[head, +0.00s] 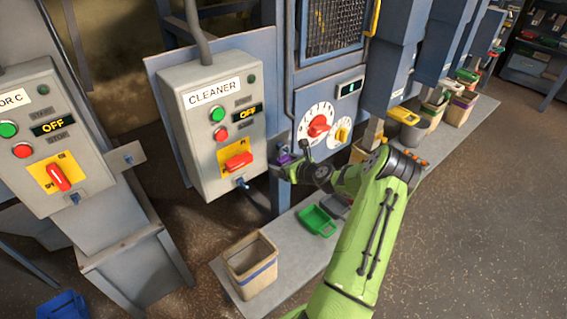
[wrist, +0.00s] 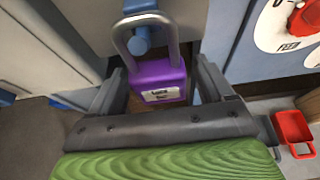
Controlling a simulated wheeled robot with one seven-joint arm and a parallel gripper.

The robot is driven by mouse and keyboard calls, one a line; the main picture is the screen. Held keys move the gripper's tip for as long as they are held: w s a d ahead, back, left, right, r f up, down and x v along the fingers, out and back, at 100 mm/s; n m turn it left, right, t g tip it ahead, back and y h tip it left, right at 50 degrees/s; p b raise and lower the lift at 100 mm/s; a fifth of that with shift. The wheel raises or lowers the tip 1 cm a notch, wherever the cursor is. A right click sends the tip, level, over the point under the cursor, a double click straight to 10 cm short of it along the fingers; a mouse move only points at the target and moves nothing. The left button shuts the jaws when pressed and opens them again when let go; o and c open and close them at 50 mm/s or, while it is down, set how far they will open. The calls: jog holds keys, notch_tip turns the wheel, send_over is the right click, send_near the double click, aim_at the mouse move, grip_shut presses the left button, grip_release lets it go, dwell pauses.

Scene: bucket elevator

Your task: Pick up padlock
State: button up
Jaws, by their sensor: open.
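The padlock (wrist: 160,80) has a purple body and a grey shackle. In the wrist view its shackle hangs around a blue peg (wrist: 140,40). In the head view the padlock (head: 285,158) is a small purple patch at the right side of the cleaner box. My gripper (wrist: 160,85) is open, with one finger on each side of the padlock body. I cannot tell whether the fingers touch it. In the head view my gripper (head: 287,168) is small and partly hides the padlock.
The cleaner control box (head: 213,125) stands left of my gripper. A dial panel (head: 328,125) with red and yellow knobs is close on the right. Below are a beige bin (head: 250,262), a green scoop (head: 317,221) and, in the wrist view, a red scoop (wrist: 294,130).

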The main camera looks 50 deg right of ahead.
jog(key=shift+s+r, duration=0.1)
jog(key=c, duration=1.1)
jog(key=shift+r+p, duration=0.35)
jog(key=shift+p, duration=0.15)
